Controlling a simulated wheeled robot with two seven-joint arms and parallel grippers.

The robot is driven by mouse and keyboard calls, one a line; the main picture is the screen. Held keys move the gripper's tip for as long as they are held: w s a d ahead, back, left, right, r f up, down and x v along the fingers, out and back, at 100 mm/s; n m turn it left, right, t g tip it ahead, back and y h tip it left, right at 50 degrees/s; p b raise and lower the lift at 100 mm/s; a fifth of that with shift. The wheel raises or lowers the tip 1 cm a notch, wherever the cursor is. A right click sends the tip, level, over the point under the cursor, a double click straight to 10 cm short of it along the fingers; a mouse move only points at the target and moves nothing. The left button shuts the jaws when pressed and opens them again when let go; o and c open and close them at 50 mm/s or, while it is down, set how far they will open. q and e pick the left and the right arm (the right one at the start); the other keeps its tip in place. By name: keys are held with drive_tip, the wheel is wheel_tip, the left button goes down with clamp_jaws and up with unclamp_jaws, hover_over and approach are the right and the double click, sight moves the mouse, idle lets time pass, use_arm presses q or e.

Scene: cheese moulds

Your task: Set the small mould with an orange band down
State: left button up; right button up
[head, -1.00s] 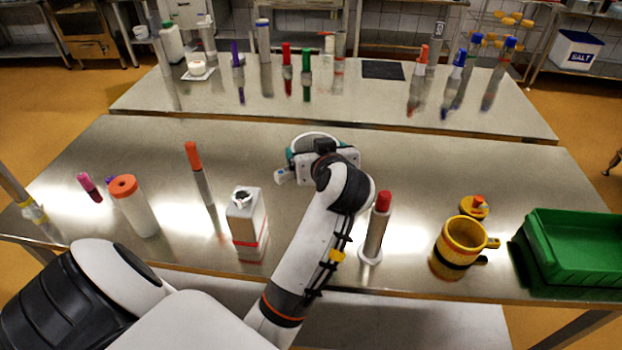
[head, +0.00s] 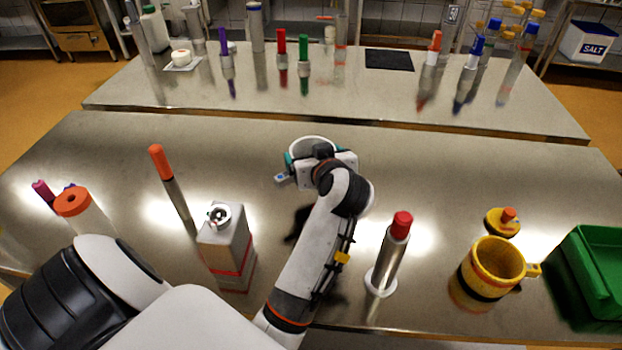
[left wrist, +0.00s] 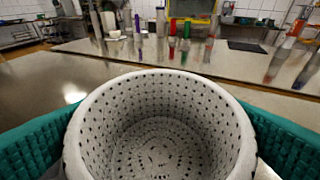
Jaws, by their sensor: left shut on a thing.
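My left gripper (head: 314,163) is shut on a white, round mould (head: 312,143). In the left wrist view the mould (left wrist: 165,140) stands upright and open at the top, its inner wall and floor full of small holes. A teal finger pad presses on each side of it. No orange band shows on the part I can see. The gripper and mould are over the middle of the near steel table (head: 420,180). I cannot tell whether the mould's base touches the table, since the gripper hides it. My right gripper is not in view.
Near my left arm stand a white box-shaped container (head: 226,243) and an orange-topped tube (head: 172,185). To the right are a red-capped cylinder (head: 390,250), a yellow mug (head: 493,268), an orange-knobbed yellow lid (head: 502,222) and a green crate (head: 597,265). The table around the mould is clear.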

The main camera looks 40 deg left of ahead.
use_arm(q)
drive_tip(key=f, duration=0.2)
drive_tip(key=shift+s+d+f, duration=0.1)
drive_tip(key=shift+s+f, duration=0.1)
drive_tip(key=shift+f, duration=0.1)
drive_tip(key=shift+f+b, duration=0.35)
drive_tip(key=shift+f, duration=1.75)
drive_tip(key=shift+w+f, duration=0.1)
drive_tip(key=shift+f, duration=0.05)
drive_tip(key=o, duration=0.8)
drive_tip(key=shift+c, duration=0.2)
